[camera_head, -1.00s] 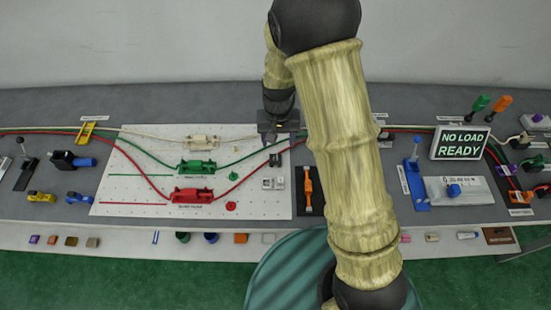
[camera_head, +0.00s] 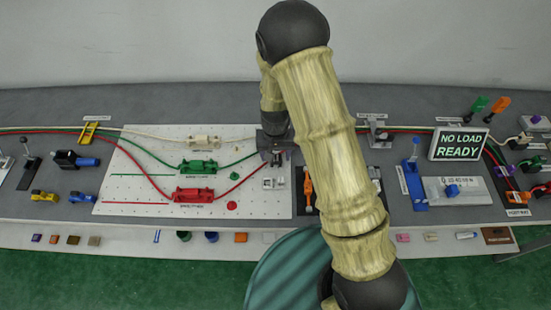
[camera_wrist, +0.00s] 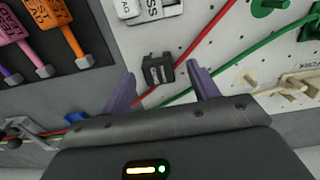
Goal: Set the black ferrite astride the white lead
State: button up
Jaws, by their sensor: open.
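The black ferrite (camera_wrist: 158,70) shows in the wrist view as a small slotted block on the white pegboard, close to the red lead. My gripper (camera_wrist: 161,76) is open, its two purple-grey fingers on either side of the ferrite in that view. I cannot tell whether they touch it. In the head view my gripper (camera_head: 276,158) is over the right part of the board, and I cannot make out the ferrite there. The white lead (camera_head: 150,135) runs across the top of the board through a cream clamp (camera_head: 203,142). Part of that clamp shows at right in the wrist view (camera_wrist: 302,86).
A green clamp (camera_head: 198,167) and a red clamp (camera_head: 193,195) hold their leads below the white one. White labelled blocks (camera_head: 273,183) and an orange-handled tool (camera_head: 308,192) lie near my gripper. A NO LOAD READY sign (camera_head: 460,144) stands at right.

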jog(key=shift+w+f, duration=0.1)
jog(key=shift+f, duration=0.4)
jog(key=shift+c, duration=0.4)
jog(key=c, duration=1)
